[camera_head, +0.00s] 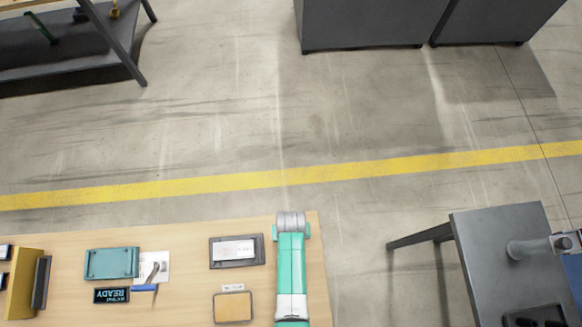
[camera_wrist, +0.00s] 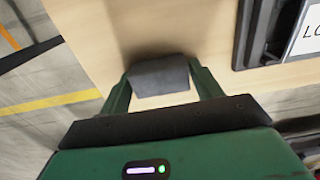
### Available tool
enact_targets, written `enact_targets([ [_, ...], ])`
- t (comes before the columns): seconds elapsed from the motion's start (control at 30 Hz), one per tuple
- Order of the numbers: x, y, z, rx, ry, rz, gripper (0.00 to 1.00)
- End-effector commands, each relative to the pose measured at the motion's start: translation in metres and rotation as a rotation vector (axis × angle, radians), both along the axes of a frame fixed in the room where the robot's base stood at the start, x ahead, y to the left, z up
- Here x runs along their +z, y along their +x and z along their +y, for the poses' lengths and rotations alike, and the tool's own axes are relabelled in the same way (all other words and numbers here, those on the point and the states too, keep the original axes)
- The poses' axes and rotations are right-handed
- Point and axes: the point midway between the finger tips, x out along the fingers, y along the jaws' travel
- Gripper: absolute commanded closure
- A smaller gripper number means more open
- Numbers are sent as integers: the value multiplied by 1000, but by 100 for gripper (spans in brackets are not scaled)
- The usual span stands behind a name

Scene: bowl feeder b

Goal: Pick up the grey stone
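The grey stone (camera_wrist: 160,76) is a dark grey block with a flat face, seen in the wrist view. It lies between the two green fingers of my gripper (camera_wrist: 160,80), one on each side. No gap shows between stone and fingers, and the gripper looks shut on it. Pale wood tabletop lies behind the stone, with a soft shadow. I cannot tell whether the stone touches the table. In the head view I cannot make out the stone or the fingertips; my arm covers that part.
The table's right edge is close to my arm. A grey table (camera_head: 500,250) stands right, across open floor.

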Motion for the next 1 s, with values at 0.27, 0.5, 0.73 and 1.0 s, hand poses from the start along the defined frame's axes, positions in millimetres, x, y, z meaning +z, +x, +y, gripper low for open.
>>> enact_targets([
  [0.27, 0, 0, 0, 0, 0, 0, 73],
  [0.5, 26, 1, 0, 0, 0, -3, 73],
  [0.73, 80, 0, 0, 0, -1, -3, 73],
  [1.0, 101, 0, 0, 0, 0, -1, 73],
])
